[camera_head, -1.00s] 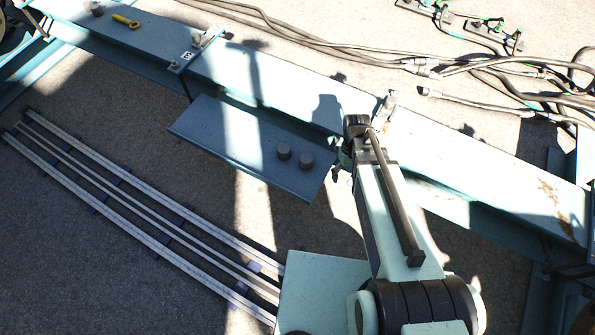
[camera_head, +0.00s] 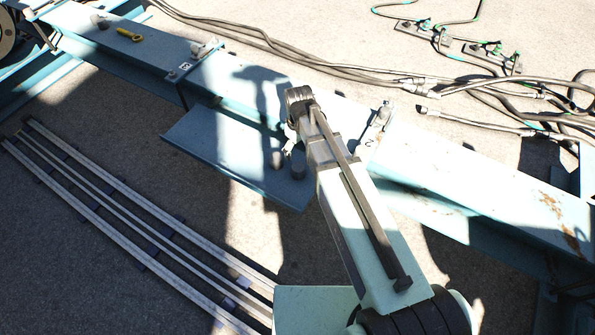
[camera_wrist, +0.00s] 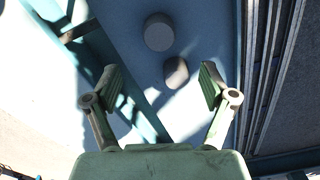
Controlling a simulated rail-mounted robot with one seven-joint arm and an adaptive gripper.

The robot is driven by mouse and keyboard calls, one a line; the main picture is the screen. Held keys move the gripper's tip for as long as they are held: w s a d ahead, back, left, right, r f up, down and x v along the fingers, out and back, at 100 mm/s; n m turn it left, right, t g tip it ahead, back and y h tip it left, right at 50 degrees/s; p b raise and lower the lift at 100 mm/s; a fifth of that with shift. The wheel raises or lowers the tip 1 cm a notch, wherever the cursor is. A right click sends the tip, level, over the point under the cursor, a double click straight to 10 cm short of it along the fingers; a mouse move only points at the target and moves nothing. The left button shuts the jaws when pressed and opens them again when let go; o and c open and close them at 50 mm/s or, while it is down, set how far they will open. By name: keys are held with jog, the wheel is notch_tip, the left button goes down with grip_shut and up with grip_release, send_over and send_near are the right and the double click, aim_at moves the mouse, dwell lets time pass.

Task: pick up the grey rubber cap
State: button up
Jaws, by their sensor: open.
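Two short grey round caps stand close together on the blue lower shelf (camera_head: 225,158). In the head view one grey cap (camera_head: 276,160) is just left of the other grey cap (camera_head: 298,169), both partly beside or behind my arm. In the wrist view a cap in sun and shade (camera_wrist: 176,71) lies nearer, between my fingertips' lines, and the other cap (camera_wrist: 158,33) is farther ahead. My gripper (camera_wrist: 161,82) is open and empty, its fingers spread either side of the nearer cap. I cannot tell its height above the caps. A similar grey piece (camera_head: 102,21) sits on the beam at far left.
The long blue beam (camera_head: 225,75) runs behind the shelf, with a clamp (camera_head: 205,48) and a yellow tool (camera_head: 129,34) on it. Metal rails (camera_head: 120,215) lie on the floor at left. Cables (camera_head: 330,62) lie beyond the beam.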

aim_at(298, 167)
jog(key=f+b, duration=0.1)
jog(key=f, duration=1.1)
jog(key=shift+w+f+b, duration=0.2)
jog(key=shift+f+b, duration=0.15)
jog(key=shift+b, duration=0.05)
jog(key=c, duration=1.2)
